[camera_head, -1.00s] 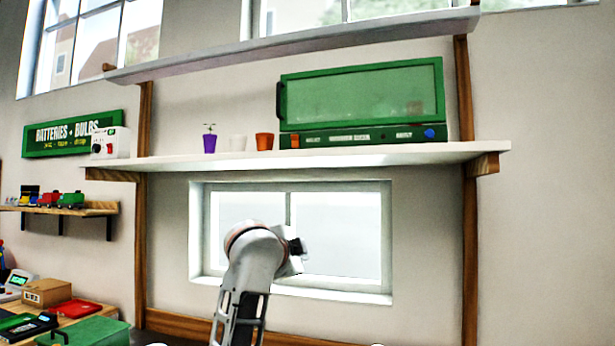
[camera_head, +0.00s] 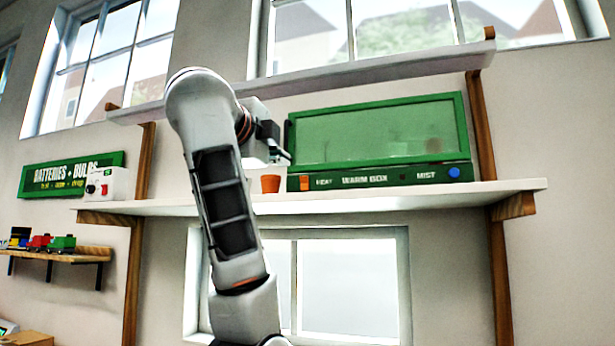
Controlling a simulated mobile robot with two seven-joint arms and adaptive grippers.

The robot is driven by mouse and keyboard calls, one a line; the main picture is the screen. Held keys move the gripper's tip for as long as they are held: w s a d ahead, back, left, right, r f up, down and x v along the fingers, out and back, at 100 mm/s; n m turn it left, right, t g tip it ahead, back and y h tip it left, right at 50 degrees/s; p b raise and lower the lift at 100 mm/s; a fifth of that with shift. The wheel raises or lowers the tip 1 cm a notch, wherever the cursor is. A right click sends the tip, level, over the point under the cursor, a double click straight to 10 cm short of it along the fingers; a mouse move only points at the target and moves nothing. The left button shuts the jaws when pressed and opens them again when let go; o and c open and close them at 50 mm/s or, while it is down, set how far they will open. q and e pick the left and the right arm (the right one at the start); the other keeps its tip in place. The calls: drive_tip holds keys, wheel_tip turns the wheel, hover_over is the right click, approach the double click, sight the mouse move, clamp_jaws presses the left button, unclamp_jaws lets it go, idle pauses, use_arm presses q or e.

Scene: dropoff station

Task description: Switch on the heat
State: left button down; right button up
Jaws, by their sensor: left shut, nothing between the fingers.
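The green warm box (camera_head: 378,140) stands on the white shelf, with a clear front panel in a green frame. Its base strip reads HEAT, WARM BOX and MIST. An orange switch (camera_head: 305,182) sits beside the word HEAT at the left end. A blue knob (camera_head: 454,172) sits beside MIST at the right end. My left gripper (camera_head: 287,157) is shut and empty, at the left edge of the box, above and a little left of the orange switch. I cannot tell whether it touches the box. My right gripper is not in view.
An orange pot (camera_head: 270,184) stands on the white shelf (camera_head: 400,196) just below my left gripper. A white device with a red knob (camera_head: 107,185) stands at the shelf's left end. An upper shelf (camera_head: 380,68) runs above. My left arm hides part of the shelf.

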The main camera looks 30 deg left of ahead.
use_arm(q)
drive_tip(key=shift+w, duration=0.1)
drive_tip(key=p, duration=0.4)
approach(307, 176)
drive_tip(key=d+x, duration=0.1)
drive_tip(key=x, duration=0.2)
drive_tip(key=w, duration=0.1)
drive_tip(key=w+a+p, duration=0.1)
drive_tip(key=w, duration=0.1)
drive_tip(key=shift+a, duration=0.35)
drive_tip(key=shift+w, duration=0.4)
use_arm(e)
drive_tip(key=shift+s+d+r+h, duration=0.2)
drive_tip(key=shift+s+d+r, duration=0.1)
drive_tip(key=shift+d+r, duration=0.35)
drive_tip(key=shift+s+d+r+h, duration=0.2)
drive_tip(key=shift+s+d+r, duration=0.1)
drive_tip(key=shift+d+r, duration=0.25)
use_arm(q)
drive_tip(key=shift+a, duration=0.1)
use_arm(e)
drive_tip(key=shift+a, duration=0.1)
use_arm(q)
drive_tip(key=shift+s, duration=0.1)
